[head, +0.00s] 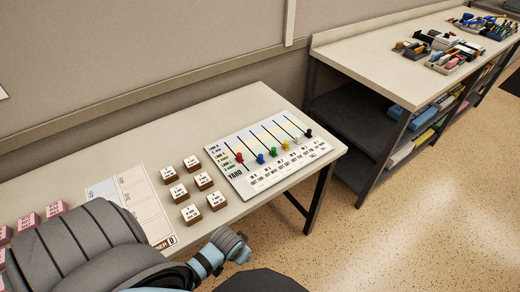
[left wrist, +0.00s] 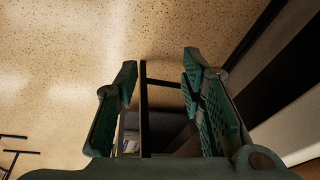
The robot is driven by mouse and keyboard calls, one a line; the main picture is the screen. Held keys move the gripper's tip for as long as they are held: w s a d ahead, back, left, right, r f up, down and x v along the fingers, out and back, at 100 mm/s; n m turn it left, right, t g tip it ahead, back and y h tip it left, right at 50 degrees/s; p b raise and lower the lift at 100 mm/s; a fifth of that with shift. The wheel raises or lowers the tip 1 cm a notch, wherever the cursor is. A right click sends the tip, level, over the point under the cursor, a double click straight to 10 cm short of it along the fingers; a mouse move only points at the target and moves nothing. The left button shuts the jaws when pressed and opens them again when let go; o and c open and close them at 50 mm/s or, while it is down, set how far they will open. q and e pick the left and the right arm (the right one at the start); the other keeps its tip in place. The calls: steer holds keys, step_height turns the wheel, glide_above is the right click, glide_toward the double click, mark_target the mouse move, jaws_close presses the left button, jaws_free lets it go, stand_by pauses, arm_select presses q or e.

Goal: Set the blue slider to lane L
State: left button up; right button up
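The yard board (head: 237,180) lies at the right end of the near table, a white panel with several slots and coloured sliders. The blue slider (head: 260,158) stands near the lower end of its slot, between the red slider (head: 239,157) and the green slider (head: 273,152). The lane labels at the board's left edge are too small to read surely. My left gripper (left wrist: 160,85) shows in the left wrist view with its fingers wide apart and nothing between them, facing the floor. In the head view my arm covers the lower left, and no fingertips show clearly. My right gripper is not seen.
Several wooden blocks with white tops (head: 192,213) stand left of the board, beside a printed sheet (head: 148,205). Pink blocks (head: 54,209) sit at the far left. A second table (head: 365,55) with trays and shelves stands at the back right. Open floor (head: 430,215) lies at the right.

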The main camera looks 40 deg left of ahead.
mark_target(260, 156)
arm_select(q)
steer(key=w+a+r, duration=0.1)
steer(key=w+r, duration=0.4)
steer(key=w+a+r+n, duration=0.1)
steer(key=w+a+r, duration=0.1)
steer(key=w+r, duration=0.2)
steer(key=w+a+r+n, duration=0.1)
steer(key=w+a+r, duration=0.1)
steer(key=w+r, duration=0.3)
steer(key=shift+w+a+r+t+y+b, duration=0.1)
steer(key=shift+w+r+t+y+b, duration=0.25)
steer(key=shift+w, duration=0.2)
steer(key=w+a+r+n, duration=0.3)
steer(key=w+a+r, duration=0.3)
steer(key=w+r, duration=0.3)
steer(key=b+x, duration=0.1)
steer(key=x, duration=0.3)
steer(key=b+x, duration=0.2)
steer(key=x, duration=0.2)
steer(key=b+x, duration=0.1)
steer(key=x, duration=0.3)
steer(key=shift+a+f, duration=0.3)
steer(key=shift+a, duration=0.05)
jaws_close()
